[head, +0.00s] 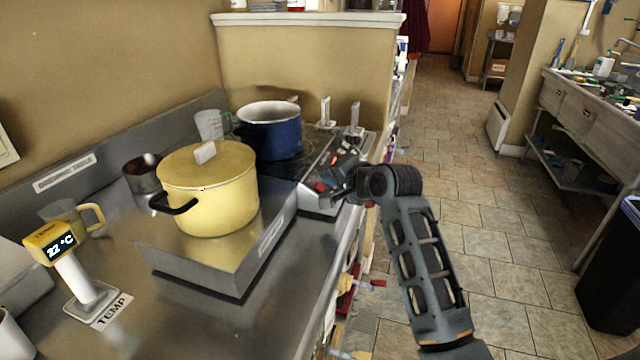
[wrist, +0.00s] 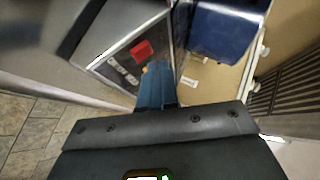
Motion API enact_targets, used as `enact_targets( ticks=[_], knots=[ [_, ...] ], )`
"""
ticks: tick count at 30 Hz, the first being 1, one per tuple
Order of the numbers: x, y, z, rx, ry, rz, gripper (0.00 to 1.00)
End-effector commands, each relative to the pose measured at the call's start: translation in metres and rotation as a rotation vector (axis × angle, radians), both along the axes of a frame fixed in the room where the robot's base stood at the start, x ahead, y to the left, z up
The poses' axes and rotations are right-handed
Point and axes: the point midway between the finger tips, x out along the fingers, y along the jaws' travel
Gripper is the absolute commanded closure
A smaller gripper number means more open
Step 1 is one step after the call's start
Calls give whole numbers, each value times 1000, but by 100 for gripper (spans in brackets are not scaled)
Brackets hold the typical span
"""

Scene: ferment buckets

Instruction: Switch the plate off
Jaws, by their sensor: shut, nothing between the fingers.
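The plate is a low unit with a dark top (head: 284,170) at the back of the steel counter, and a blue pot (head: 270,138) stands on it. In the wrist view its sloping control panel (wrist: 122,62) carries a red switch (wrist: 141,49) and small white labels. My gripper (head: 328,182) is shut and empty at the plate's front right corner. In the wrist view the closed blue fingers (wrist: 156,74) lie just below the red switch; I cannot tell whether they touch it. The switch's on or off position is not clear.
A yellow pot (head: 210,190) stands on a raised steel block (head: 190,262) left of the plate. A yellow temperature display (head: 58,245) stands at the front left. Two upright metal pieces (head: 325,112) stand behind the plate. The tiled floor (head: 480,215) to the right is open.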

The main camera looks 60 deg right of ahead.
Motion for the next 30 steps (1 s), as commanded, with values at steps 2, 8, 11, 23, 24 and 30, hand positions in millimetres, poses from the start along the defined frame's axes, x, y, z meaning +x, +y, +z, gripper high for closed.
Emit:
enact_targets(
  ticks=[2, 8, 11, 23, 24, 30],
  knots=[
    [-2, 0, 5, 0, 0, 0, 100],
    [-2, -1, 4, 0, 0, 0, 100],
    [-2, -1, 4, 0, 0, 0, 100],
    [-14, -4, 31, 0, -1, -1, 100],
    [-15, -5, 34, 0, -1, -1, 100],
    [-24, -7, 49, 1, 0, 0, 100]
  ],
)
